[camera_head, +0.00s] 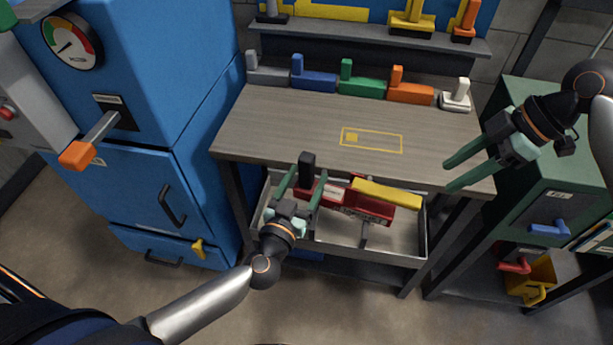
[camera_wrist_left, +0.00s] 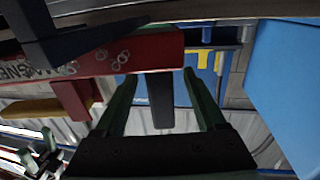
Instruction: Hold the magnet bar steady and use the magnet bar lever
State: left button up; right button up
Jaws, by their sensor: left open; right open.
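The magnet bar (camera_head: 372,210) is red with pale lettering and lies in a metal drawer below the tabletop. A black upright grip (camera_head: 306,162) stands at its left end, and a yellow lever (camera_head: 388,193) runs along its right part. My left gripper (camera_head: 305,183) is open over the bar's left end, its fingers partly hiding it. In the left wrist view the red bar (camera_wrist_left: 120,58) crosses beyond the open fingers, with a dark piece between them; I cannot tell whether they touch. My right gripper (camera_head: 449,178) is open and empty at the table's right, apart from the bar.
The wooden tabletop (camera_head: 290,125) is bare except for a yellow outline. Several coloured handled blocks line its back edge below a shelf (camera_head: 360,40). A blue cabinet (camera_head: 150,100) stands left, a green cabinet (camera_head: 550,160) right. The drawer (camera_head: 395,235) walls surround the bar.

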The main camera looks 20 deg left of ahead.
pick_arm(q)
jog(key=shift+w, duration=0.35)
jog(key=shift+c, duration=0.2)
grip_shut()
dwell(0.4)
pick_arm(e)
jog(key=shift+d+r, duration=0.15)
jog(key=shift+r, duration=0.05)
jog(key=shift+c, duration=1.4)
jog(key=d+r+m+y, duration=0.1)
jog(key=s+d+r+t+y, duration=0.1)
jog(key=r+y, duration=0.1)
jog(key=shift+d+r+m, duration=0.3)
jog(key=shift+d+m, duration=0.05)
jog(key=shift+m, duration=0.05)
grip_shut()
jog(key=shift+d+r, duration=0.15)
jog(key=shift+r, duration=0.1)
